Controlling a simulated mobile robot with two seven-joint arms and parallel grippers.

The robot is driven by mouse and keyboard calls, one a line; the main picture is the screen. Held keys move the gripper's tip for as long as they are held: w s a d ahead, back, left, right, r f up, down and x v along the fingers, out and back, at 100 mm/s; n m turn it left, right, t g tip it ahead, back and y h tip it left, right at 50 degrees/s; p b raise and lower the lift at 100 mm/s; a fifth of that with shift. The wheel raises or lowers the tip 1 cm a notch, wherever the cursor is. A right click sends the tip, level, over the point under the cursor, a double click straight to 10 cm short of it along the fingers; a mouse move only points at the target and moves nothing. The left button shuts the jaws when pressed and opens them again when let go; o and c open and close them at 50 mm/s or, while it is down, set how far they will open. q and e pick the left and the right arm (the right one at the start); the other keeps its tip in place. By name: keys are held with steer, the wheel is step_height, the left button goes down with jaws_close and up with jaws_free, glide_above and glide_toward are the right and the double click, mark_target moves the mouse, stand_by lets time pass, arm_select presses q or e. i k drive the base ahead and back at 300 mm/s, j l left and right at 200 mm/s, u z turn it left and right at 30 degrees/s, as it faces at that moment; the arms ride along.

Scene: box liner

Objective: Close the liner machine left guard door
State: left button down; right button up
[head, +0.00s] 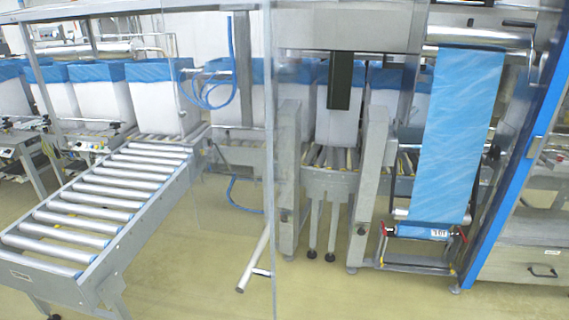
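The liner machine's left guard door (230,195) is a large clear panel left of the middle of the head view. Its near vertical edge runs down past the bottom of the picture. A metal bar handle (254,262) sits low on the panel near that edge. The door appears to stand open, angled out toward me, and the machine front to its right is uncovered. The liner machine (375,185) shows grey posts, a dark vertical part and rollers inside. Neither of my grippers is in view.
A roller conveyor (110,195) stands at the left, with several white boxes with blue liners (155,95) behind it. Blue film (460,140) hangs at the right beside a blue-edged frame (525,150). The floor (350,295) in front is clear.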

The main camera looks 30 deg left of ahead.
mark_target(305, 40)
steer(key=j+u, duration=0.1)
steer(key=j, duration=0.55)
steer(key=i+j, duration=0.15)
steer(key=j, duration=0.5)
steer(key=u, duration=0.05)
